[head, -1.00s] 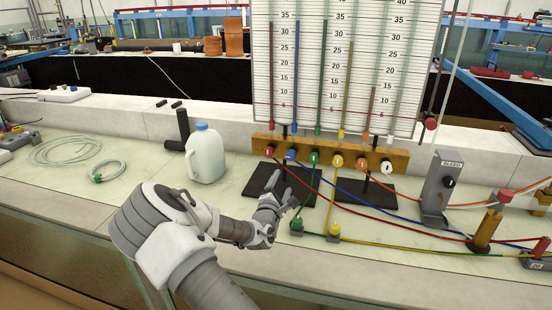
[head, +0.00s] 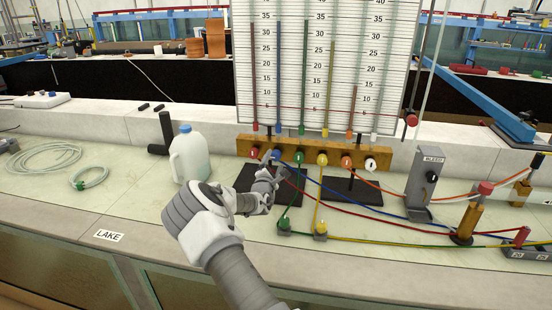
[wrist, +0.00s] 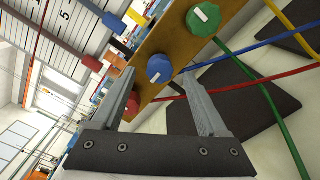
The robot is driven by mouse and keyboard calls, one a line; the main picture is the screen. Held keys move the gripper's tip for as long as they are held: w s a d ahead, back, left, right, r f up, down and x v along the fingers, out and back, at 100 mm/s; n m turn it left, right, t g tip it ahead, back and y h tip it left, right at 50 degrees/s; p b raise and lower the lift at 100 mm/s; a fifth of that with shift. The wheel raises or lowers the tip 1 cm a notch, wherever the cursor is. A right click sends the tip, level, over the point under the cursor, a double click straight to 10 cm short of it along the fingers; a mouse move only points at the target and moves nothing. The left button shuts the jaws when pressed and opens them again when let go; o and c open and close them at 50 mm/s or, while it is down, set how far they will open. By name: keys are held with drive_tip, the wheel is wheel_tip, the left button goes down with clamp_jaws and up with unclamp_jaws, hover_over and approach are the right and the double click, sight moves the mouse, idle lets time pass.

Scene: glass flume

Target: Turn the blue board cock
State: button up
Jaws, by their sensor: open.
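The blue board cock (head: 276,156) is a round knob on the wooden manifold board (head: 400,158), between the red cock (head: 255,151) and the green cock (head: 299,157). My gripper (head: 272,166) is close in front of it, partly overlapping it in the head view. In the wrist view the blue cock (wrist: 160,67) shows with a white mark, framed between the tips of my open gripper (wrist: 158,76). The jaws are empty, and I cannot tell whether either finger touches it. The red cock is partly hidden behind the left finger there.
Yellow, orange and white cocks continue along the board to the right. A white jug (head: 189,157) stands left of my arm. The scaled manometer panel (head: 320,60) rises behind the board.

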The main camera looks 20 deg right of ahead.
sight(276, 158)
drive_tip(key=shift+x, duration=1.95)
clamp_jaws()
